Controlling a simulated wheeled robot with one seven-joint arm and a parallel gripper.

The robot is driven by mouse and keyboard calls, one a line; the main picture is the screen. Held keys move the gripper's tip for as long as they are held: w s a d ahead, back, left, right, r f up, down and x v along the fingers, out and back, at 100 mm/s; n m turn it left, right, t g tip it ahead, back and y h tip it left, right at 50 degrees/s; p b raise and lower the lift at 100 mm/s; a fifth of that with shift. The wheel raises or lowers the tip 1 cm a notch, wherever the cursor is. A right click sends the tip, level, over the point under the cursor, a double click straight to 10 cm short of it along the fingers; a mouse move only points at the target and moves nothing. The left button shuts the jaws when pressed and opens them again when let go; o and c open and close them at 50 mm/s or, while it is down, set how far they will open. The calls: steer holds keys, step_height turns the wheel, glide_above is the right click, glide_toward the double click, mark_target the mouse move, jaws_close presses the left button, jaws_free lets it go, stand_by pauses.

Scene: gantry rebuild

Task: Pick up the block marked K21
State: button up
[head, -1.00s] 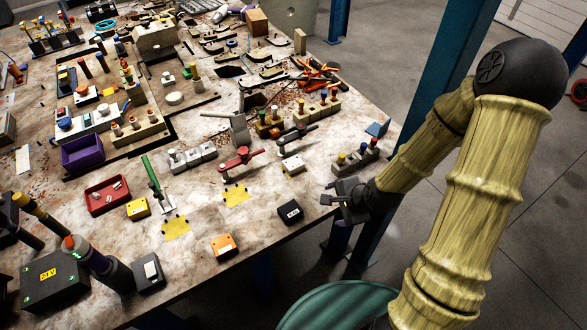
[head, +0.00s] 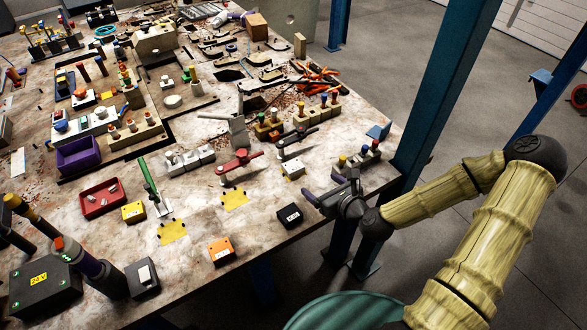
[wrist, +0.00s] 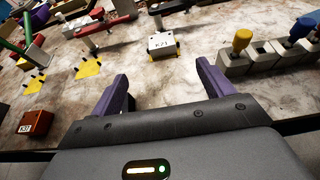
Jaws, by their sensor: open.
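A small white block (head: 292,170) stands on the worn table. In the wrist view this white block (wrist: 165,45) lies ahead of the jaws, and its label looks like K21 or K71; I cannot tell which. A dark block (head: 290,215) sits near the front edge. My gripper (head: 326,198) is open and empty, low near the table's right front edge. Its purple fingers (wrist: 161,82) are apart, with bare tabletop between them. It touches neither block.
A row of grey blocks with coloured knobs (wrist: 265,57) stands right of the fingers. An orange block (head: 221,251) and a yellow block (head: 133,212) lie to the left. Tabletop between gripper and white block is clear.

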steer(key=p, duration=0.2)
glide_toward(294, 166)
steer(key=x, duration=0.5)
steer(key=shift+r, duration=0.15)
steer(key=shift+w+a, duration=0.15)
steer(key=shift+f+p+x, duration=0.15)
steer(key=shift+p+x, duration=0.35)
steer(key=shift+x, duration=0.85)
steer(key=shift+f+p+x, duration=0.15)
steer(key=shift+p+x, duration=0.35)
steer(key=shift+x, duration=0.8)
steer(key=shift+c, duration=0.4)
steer(key=c, duration=1.1)
step_height(294, 166, up, 10)
steer(key=shift+r+b, duration=0.1)
steer(key=shift+b, duration=0.75)
